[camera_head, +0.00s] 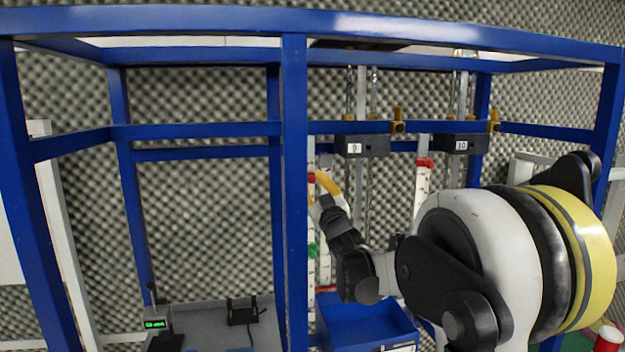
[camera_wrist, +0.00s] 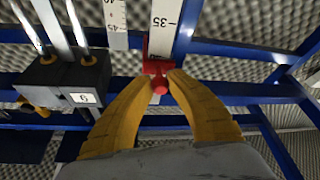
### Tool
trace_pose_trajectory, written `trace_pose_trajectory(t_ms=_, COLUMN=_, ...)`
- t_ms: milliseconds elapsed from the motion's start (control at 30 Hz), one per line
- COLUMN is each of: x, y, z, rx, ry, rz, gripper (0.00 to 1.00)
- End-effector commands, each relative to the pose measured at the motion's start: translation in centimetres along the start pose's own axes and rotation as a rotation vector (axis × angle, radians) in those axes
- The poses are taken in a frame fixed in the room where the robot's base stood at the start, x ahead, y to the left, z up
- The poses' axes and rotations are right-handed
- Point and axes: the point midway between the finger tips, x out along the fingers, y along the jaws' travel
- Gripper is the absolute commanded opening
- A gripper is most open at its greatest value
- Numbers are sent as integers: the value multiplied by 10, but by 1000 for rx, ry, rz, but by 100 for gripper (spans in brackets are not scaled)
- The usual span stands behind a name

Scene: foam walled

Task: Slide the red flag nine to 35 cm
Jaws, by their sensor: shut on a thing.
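The red flag nine (camera_wrist: 158,68) sits on a white vertical scale (camera_wrist: 166,22) in the wrist view, with the printed 35 just above it in the picture. My gripper (camera_wrist: 160,78) has its yellow fingertips closed on the flag's small red knob. In the head view my gripper (camera_head: 318,182) is up beside the blue front post, and only a small red bit of the flag (camera_head: 312,177) shows. The scale there is mostly hidden by the post and my arm. The black box labelled 9 (camera_head: 362,147) hangs to the right of my gripper.
A black box labelled 10 (camera_head: 458,144) hangs further right, with another red flag (camera_head: 424,162) on its scale. The blue front post (camera_head: 294,230) stands close to my gripper. A green flag (camera_head: 312,250) is lower on the scale. A blue bin (camera_head: 368,325) is below my arm.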

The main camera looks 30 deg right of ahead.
Motion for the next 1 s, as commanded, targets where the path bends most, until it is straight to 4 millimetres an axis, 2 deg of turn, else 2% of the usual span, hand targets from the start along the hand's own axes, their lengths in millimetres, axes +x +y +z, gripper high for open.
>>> trace_pose_trajectory(t_ms=33, x=-7, y=-6, z=18, rx=0, ry=0, rz=0, gripper=0)
trace_pose_trajectory(t_ms=100, x=-13, y=-11, z=33, rx=0, ry=0, rz=0, gripper=0)
trace_pose_trajectory(t_ms=200, x=-22, y=-18, z=53, rx=0, ry=0, rz=0, gripper=0)
trace_pose_trajectory(t_ms=300, x=-26, y=-23, z=65, rx=0, ry=0, rz=0, gripper=0)
trace_pose_trajectory(t_ms=633, x=-26, y=-23, z=64, rx=0, ry=0, rz=0, gripper=0)
trace_pose_trajectory(t_ms=667, x=-26, y=-23, z=64, rx=0, ry=0, rz=0, gripper=22)
trace_pose_trajectory(t_ms=733, x=-26, y=-23, z=64, rx=0, ry=0, rz=0, gripper=44)
trace_pose_trajectory(t_ms=1000, x=-27, y=-23, z=65, rx=0, ry=0, rz=0, gripper=44)
